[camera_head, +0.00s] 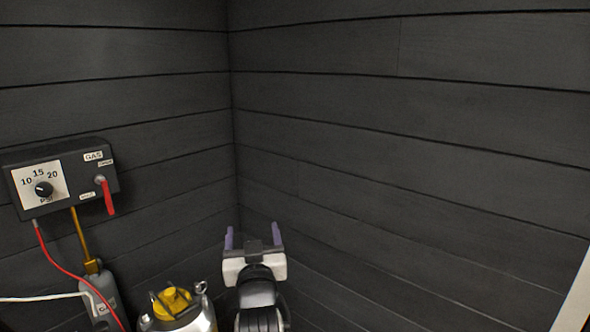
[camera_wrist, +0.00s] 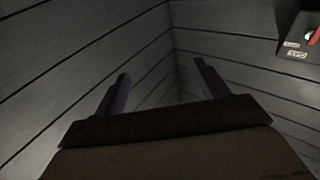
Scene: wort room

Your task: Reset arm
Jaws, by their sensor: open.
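My gripper (camera_head: 253,240) shows at the lower middle of the head view, raised in front of the corner of the dark walls. Its two purple fingers are spread apart with nothing between them. In the wrist view my gripper (camera_wrist: 160,90) is also open and empty, and its fingers point towards the wall corner. My arm below it runs out of the bottom of the head view.
A black gas box (camera_head: 62,178) with a dial and a red lever hangs on the left wall; its corner shows in the wrist view (camera_wrist: 298,48). A steel keg (camera_head: 178,312) with a yellow cap stands left of my arm, beside a grey cylinder (camera_head: 103,298). The right wall is bare.

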